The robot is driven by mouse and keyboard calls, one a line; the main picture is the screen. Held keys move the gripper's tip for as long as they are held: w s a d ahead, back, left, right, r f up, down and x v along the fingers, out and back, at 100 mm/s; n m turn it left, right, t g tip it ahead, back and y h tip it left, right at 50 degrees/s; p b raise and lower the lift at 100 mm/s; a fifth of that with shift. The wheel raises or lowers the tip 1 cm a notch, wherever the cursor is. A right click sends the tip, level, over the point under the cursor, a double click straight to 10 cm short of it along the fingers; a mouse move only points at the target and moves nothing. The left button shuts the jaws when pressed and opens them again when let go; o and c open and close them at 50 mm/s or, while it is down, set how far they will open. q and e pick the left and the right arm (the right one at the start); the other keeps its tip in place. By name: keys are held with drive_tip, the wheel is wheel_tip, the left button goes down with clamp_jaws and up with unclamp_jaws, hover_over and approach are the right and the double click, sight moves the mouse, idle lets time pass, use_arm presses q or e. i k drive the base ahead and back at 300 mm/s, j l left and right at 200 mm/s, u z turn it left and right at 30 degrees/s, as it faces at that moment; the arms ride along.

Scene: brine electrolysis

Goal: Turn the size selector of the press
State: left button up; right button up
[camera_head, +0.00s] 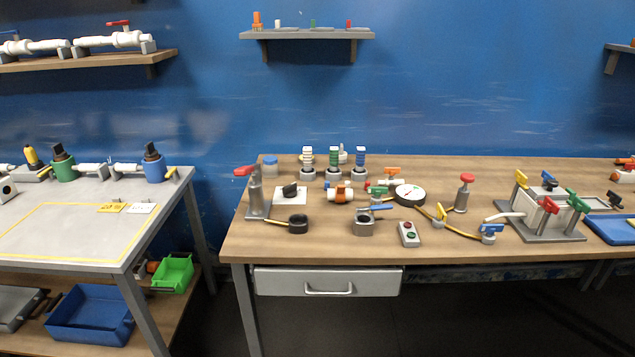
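A black knob (290,188) sits on a white square plate (291,199) at the left of the wooden table. It looks like a selector, but I cannot read any markings on it. To its left stands a grey upright device (255,197) with a red handle at its top. A black round part (298,223) lies in front of the plate, joined to the grey device's base by a yellow piece. I cannot tell for certain which of these make up the press. Neither of my grippers is in view.
The wooden table (340,248) also holds a blue-handled valve (366,225), a red-and-green button box (409,234), a round gauge (410,194) and several coloured-handle valves. A drawer (328,282) is below. A grey table (60,240) stands left, across a floor gap.

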sight(290, 192)
drive_tip(key=i+l, duration=0.35)
drive_tip(key=i, duration=0.2)
drive_tip(key=i+l, duration=0.35)
drive_tip(key=i, duration=0.25)
